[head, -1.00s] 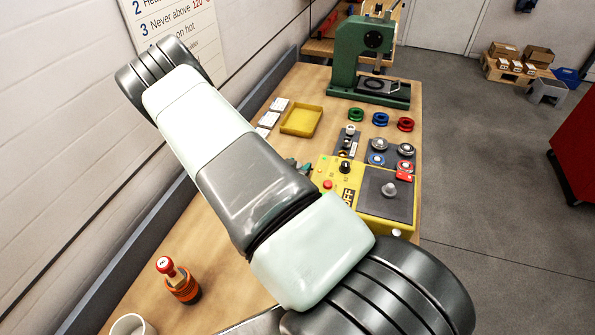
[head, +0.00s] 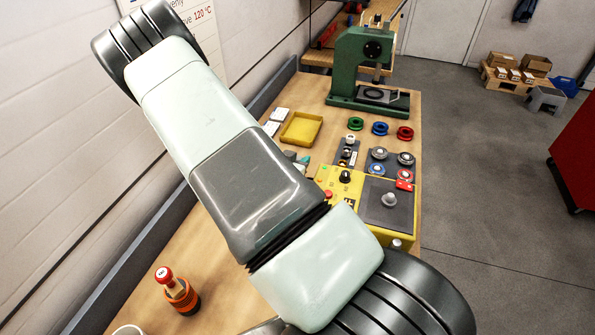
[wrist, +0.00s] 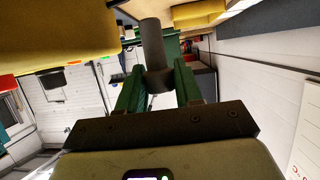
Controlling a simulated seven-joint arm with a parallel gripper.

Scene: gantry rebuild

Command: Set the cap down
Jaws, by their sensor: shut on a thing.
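My gripper (wrist: 160,92) shows in the wrist view with two green fingers. They are shut on a dark grey, roughly cylindrical piece with a wider end, the cap (wrist: 153,48). It sticks out beyond the fingertips and appears clear of any surface, though its far end is hard to read. In the head view my arm hides the gripper and the cap.
The yellow control box (head: 341,186) with a dark plate stands on the bench. Behind it are coloured rings (head: 380,128), a yellow tray (head: 301,129) and a green press (head: 347,62). A red-topped stamp (head: 164,275) stands front left. Bare wood lies beside it.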

